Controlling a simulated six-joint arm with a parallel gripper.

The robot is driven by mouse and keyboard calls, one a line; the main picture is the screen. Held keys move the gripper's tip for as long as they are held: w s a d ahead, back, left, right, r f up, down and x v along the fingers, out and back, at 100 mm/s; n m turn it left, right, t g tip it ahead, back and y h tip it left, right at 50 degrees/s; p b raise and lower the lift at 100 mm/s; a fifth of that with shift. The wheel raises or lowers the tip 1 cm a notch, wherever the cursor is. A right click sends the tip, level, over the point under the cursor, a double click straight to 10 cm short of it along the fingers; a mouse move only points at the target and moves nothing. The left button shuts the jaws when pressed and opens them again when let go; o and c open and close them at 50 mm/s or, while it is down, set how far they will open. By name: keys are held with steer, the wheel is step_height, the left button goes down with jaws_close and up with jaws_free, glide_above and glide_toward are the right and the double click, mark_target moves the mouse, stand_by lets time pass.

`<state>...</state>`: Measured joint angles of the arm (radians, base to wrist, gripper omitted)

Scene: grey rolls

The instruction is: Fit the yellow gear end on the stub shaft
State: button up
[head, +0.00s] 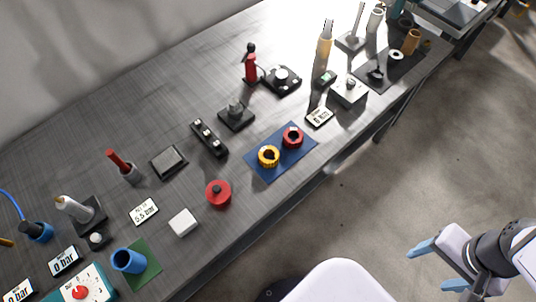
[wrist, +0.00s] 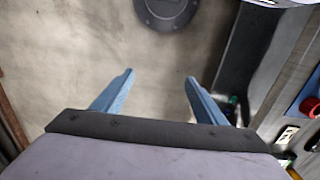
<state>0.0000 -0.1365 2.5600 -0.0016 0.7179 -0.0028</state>
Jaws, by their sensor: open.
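The yellow gear end (head: 268,159), a ring with a dark hole, lies on a blue mat (head: 262,175) near the bench's front edge. A red ring of similar size (head: 293,138) lies on the same mat, to its upper right. A dark square base with a short upright grey post (head: 236,113) stands behind the mat; it may be the stub shaft, but I cannot tell for sure. My gripper (head: 438,267) is open and empty, off the bench above the floor at lower right, far from the yellow gear end. Its blue fingers (wrist: 160,82) are spread over bare floor in the wrist view.
Around the mat stand a red round knob piece (head: 218,193), a white block (head: 183,222), a black strip with buttons (head: 209,138) and a metal box (head: 349,91). A blue cup (head: 128,261) is at lower left. The floor beside the bench is clear.

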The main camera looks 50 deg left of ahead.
mark_target(270, 164)
steer(key=shift+o, duration=0.4)
